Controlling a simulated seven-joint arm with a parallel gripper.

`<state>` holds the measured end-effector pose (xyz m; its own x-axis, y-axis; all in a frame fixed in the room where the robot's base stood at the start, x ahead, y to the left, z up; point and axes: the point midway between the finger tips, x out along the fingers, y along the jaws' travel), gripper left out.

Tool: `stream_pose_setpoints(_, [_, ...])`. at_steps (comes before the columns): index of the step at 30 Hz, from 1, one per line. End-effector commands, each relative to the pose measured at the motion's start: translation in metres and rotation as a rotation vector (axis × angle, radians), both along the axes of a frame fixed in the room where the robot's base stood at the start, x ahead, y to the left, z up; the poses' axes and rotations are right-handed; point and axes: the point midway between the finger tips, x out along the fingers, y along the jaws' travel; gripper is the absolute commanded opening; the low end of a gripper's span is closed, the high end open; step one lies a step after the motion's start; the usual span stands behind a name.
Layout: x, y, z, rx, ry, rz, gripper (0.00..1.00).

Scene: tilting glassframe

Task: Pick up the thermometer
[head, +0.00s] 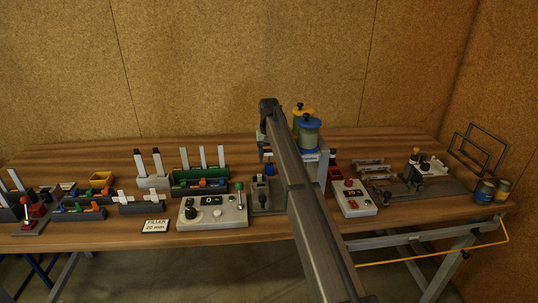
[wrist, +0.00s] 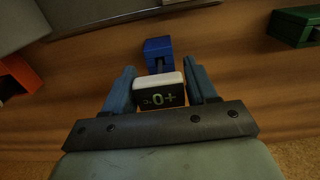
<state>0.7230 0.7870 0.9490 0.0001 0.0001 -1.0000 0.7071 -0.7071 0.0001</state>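The thermometer (wrist: 160,97) shows in the wrist view as a small white-topped block with a dark face. Its display appears upside down and seems to read around +0 °C. My gripper (wrist: 160,70) has its two blue fingers on either side of the thermometer, very close to its sides. I cannot tell whether the fingers touch it. A blue block (wrist: 157,46) with a dark slot stands just beyond the thermometer.
The wooden table (head: 150,262) is crowded. A control box with a green-knobbed lever (head: 212,212) is left of my arm, and a box with a red knob (head: 353,198) is right. Blue and yellow lidded jars (head: 308,135) stand behind. A wire frame (head: 480,150) stands at the far right.

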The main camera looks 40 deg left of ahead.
Motion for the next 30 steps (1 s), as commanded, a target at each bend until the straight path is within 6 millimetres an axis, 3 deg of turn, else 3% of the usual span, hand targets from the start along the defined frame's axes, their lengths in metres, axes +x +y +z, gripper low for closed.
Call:
stream_pose_setpoints(11, [0.0, 0.0, 0.0, 0.0, 0.0, 0.0, 0.22])
stream_pose_setpoints(22, [0.0, 0.0, 0.007, 0.001, -0.001, 0.0, 0.22])
stream_pose_setpoints(30, [0.001, 0.001, 0.04, 0.001, -0.001, 0.0, 0.22])
